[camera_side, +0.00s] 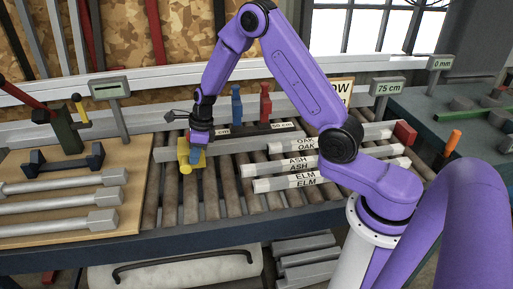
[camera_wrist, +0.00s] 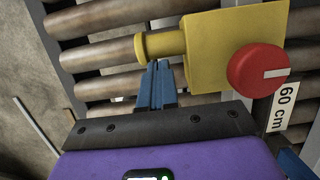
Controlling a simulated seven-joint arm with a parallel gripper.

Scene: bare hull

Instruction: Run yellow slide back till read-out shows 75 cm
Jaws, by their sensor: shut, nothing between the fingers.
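The yellow slide (camera_side: 187,155) sits at the left part of the roller bench. In the wrist view the slide (camera_wrist: 215,50) is a yellow block with a stubby yellow peg (camera_wrist: 160,44) and a red knob (camera_wrist: 257,71) bearing a pale mark. My gripper (camera_side: 197,163) is down beside it. Its blue fingers (camera_wrist: 154,68) are shut with nothing between them, their tips right by the peg; I cannot tell whether they touch. A grey display (camera_side: 388,88) on a post at right reads "75 cm". Another display (camera_side: 440,62) reads "0 mm". A display at left (camera_side: 110,88) is unreadable.
A "60 cm" label (camera_wrist: 286,107) lies by the red knob. Blue (camera_side: 236,103) and red (camera_side: 265,101) upright pieces stand behind the rollers. A board with grey bars (camera_side: 75,150) is at left.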

